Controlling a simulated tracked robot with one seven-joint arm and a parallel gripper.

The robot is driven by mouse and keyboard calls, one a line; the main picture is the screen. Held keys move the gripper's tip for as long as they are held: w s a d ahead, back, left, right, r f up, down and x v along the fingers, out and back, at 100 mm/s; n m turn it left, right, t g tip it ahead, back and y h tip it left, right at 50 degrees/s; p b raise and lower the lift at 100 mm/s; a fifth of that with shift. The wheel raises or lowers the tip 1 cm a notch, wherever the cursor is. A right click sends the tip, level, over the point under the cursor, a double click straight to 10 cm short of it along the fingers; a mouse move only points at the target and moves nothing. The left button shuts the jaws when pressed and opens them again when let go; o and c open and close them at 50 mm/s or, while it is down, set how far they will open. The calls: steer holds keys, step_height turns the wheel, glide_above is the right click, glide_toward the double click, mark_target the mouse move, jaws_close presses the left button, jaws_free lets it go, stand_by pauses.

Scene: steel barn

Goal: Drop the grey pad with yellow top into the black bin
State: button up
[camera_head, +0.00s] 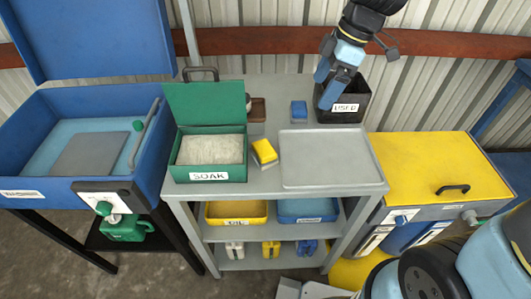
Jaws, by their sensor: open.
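The grey pad with yellow top (264,152) lies on the grey bench, just right of the green SOAK box, turned at an angle. The black bin (347,114) stands at the back right of the bench and has a white USED label. My gripper (328,92) is open, pointing down at the left part of the bin's mouth, away from the pad. Its fingertips partly cover the bin's opening, and the bin's inside is mostly hidden.
The green SOAK box (210,178) has its lid raised and holds a pale pad. A blue pad (299,110) sits behind the yellow one, left of the bin. A flat grey tray (325,160) lies front right.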

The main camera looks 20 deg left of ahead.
steer(key=s+a+f+n+g, duration=0.1)
steer(key=a+f+n+g, duration=0.1)
steer(key=a+f+n, duration=0.5)
steer(key=m, duration=0.1)
glide_above(265, 147)
steer(key=w+d, duration=0.2)
steer(key=f, duration=0.6)
steer(key=shift+s+a, duration=0.2)
steer(key=shift+s, duration=0.05)
steer(key=shift+x, duration=2.85)
steer(key=shift+w+d, duration=0.1)
steer(key=c, duration=1)
steer(key=shift+o, duration=0.2)
